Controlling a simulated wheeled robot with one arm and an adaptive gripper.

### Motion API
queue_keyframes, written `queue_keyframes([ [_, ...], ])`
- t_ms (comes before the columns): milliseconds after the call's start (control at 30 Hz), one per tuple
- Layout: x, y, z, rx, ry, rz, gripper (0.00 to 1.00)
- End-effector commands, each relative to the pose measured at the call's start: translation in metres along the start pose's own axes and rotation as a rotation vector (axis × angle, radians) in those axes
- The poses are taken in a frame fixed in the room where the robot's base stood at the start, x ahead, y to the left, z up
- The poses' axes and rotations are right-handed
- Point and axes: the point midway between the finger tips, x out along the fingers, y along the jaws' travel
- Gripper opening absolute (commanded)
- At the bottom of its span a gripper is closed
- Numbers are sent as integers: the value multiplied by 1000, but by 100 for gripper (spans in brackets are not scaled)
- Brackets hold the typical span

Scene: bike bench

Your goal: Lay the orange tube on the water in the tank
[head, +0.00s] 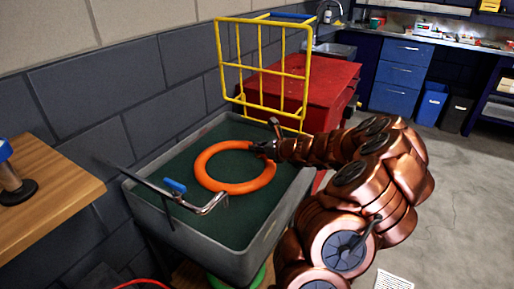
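The orange tube (235,187) is a ring lying roughly flat within the outline of the grey tank (150,205). Dark green water (235,225) shows inside and around the ring. I cannot tell whether the tube touches the water or hangs just above it. My gripper (262,149) reaches in from the right and meets the tube at its far right side. The fingers are small and dark here, and their closure on the tube is hidden.
A metal pipe with a blue-handled valve (175,186) crosses the tank's near left side. A yellow wire rack (263,65) stands behind the tank, beside a red cabinet (325,85). A wooden bench (50,195) is at left. Open floor (450,200) lies right.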

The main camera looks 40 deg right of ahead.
Motion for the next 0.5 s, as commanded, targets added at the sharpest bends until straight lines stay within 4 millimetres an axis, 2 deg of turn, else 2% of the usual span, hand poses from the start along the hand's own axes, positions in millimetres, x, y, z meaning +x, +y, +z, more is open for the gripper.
queue_keyframes([
  [33,0,0,0,0,0,0,23],
  [167,0,0,0,0,0,0,35],
  [500,-2,0,0,0,0,0,35],
])
